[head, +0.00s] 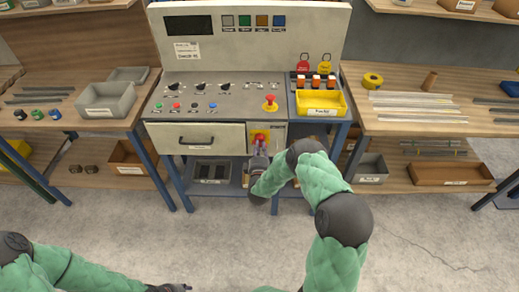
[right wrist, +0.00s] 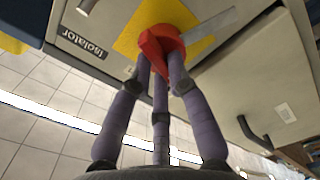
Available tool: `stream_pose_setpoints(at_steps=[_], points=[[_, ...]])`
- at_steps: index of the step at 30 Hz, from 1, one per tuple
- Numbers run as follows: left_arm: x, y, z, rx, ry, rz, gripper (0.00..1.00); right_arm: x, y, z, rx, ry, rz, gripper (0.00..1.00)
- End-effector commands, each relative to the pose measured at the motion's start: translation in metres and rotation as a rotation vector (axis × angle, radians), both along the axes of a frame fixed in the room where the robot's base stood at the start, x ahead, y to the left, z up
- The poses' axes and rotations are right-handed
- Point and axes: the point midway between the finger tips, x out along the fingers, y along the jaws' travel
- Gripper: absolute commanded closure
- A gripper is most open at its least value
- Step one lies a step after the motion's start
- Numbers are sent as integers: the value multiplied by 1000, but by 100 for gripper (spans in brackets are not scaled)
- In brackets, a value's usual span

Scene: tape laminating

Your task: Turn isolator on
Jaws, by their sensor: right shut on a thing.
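The isolator's red rotary handle (right wrist: 152,44) sits on a yellow plate (right wrist: 186,12) on the front panel of the console, beside a label reading "Isolator" (right wrist: 82,43). In the head view the yellow plate (head: 257,132) is right of the drawer. My right gripper (head: 261,150) reaches up to it from below. In the right wrist view its purple fingers (right wrist: 160,62) are closed around the red handle, which they partly hide. My left gripper (head: 178,287) is at the bottom edge of the head view, far from the console; its fingers are too small to read.
The console carries a red emergency button (head: 270,102), several small knobs and a yellow tray (head: 321,102). A drawer handle (head: 197,141) sticks out left of the isolator. Shelves with grey bins (head: 107,101) flank the console. The floor in front is clear.

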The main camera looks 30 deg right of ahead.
Motion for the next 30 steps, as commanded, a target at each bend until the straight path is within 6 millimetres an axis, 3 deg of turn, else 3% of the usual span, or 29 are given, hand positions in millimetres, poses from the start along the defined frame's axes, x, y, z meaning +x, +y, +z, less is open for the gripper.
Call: stream_pose_setpoints(at_steps=[30], points=[[0, 0, -48, 0, 0, 0, 60, -2, -2, -6, 816, -498, 0, 100]])
